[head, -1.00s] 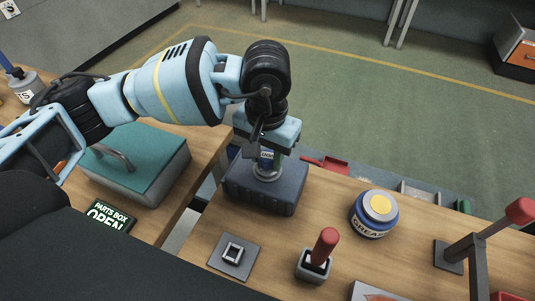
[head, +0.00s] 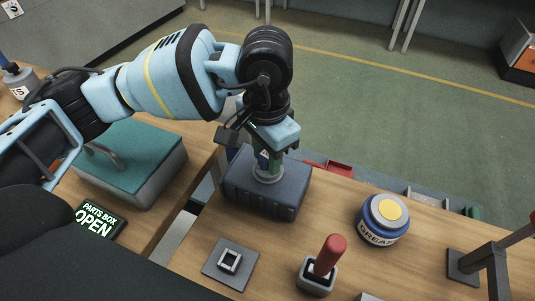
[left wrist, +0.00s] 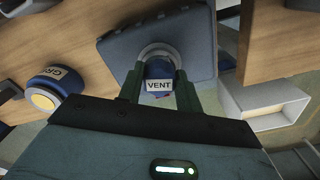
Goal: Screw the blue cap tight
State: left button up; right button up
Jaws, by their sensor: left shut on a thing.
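The blue cap (left wrist: 159,72) carries a white "VENT" label and sits on a pale round neck on top of a dark blue-grey box (head: 240,195). My left gripper (head: 269,165) points down over the box with its fingers on either side of the cap. In the left wrist view both fingers (left wrist: 158,90) are closed on the cap. The gripper hides most of the cap in the head view. The box also shows in the left wrist view (left wrist: 120,48). My right gripper is not in view.
A blue grease jar (head: 382,219) with a yellow top stands right of the box. A red-handled tool (head: 328,258) stands in a holder in front. A square fitting (head: 230,262) lies on the bench. A teal-topped case (head: 135,160) is at left, beyond a gap between benches.

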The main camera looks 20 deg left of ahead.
aim_at(267, 155)
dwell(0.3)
pick_arm(q)
jog(key=shift+m+b, duration=0.5)
jog(key=shift+m, duration=0.1)
jog(key=o, duration=1.2)
jog(key=shift+c, duration=0.2)
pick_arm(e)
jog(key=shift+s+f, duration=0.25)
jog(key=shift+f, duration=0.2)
pick_arm(q)
jog(key=shift+o, duration=0.4)
jog(key=o, duration=0.3)
jog(key=shift+r+p, duration=1.25)
jog(key=shift+r, duration=1.8)
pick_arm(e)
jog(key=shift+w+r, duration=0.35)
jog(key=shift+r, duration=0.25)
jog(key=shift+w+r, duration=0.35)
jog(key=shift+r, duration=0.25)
